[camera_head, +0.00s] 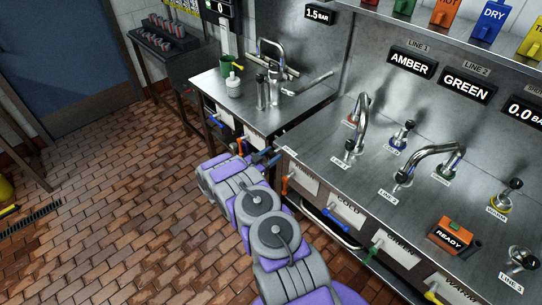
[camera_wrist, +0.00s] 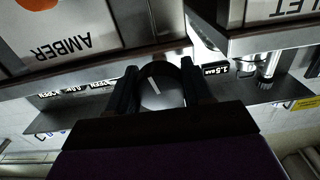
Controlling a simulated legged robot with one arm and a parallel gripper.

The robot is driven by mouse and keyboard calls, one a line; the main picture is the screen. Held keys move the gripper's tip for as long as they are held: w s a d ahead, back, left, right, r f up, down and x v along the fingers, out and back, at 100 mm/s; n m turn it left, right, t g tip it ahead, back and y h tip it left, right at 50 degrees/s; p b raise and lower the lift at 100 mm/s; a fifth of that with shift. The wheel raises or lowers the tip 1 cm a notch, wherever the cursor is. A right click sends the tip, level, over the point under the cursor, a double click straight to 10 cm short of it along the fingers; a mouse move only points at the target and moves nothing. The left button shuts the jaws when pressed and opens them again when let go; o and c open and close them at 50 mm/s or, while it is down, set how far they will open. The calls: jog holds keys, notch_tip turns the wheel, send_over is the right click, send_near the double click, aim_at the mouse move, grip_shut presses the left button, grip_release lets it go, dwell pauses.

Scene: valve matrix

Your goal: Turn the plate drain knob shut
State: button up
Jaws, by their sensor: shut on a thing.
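My gripper (camera_wrist: 161,92) shows in the wrist view with a dark finger on each side of a round grey knob (camera_wrist: 158,93) with a white line on its face. It is shut on this knob. No label on the knob can be read, so its name is not confirmed by the picture. In the head view my gripper (camera_head: 264,157) is at the front edge of the benches, near the gap between them. My arm hides most of the knob there.
The left bench (camera_head: 205,83) bears a white bottle (camera_head: 233,86) and a tap. The right bench (camera_head: 325,157) bears taps, small valves and an orange READY box (camera_head: 454,236). Coloured handles, such as a blue one (camera_head: 331,221), stick out of its front.

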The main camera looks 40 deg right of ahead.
jog(key=shift+a+r+m+p, duration=0.1)
jog(key=shift+m+p, duration=0.2)
jog(key=shift+p, duration=0.2)
jog(key=shift+m+p, duration=0.6)
jog(key=shift+m, duration=0.3)
jog(key=o, duration=1)
jog(key=a, duration=0.5)
jog(key=a+p, duration=0.1)
jog(key=a, duration=0.5)
jog(key=s+a+p, duration=0.1)
jog(key=a, duration=0.5)
jog(key=shift+s+a, duration=0.1)
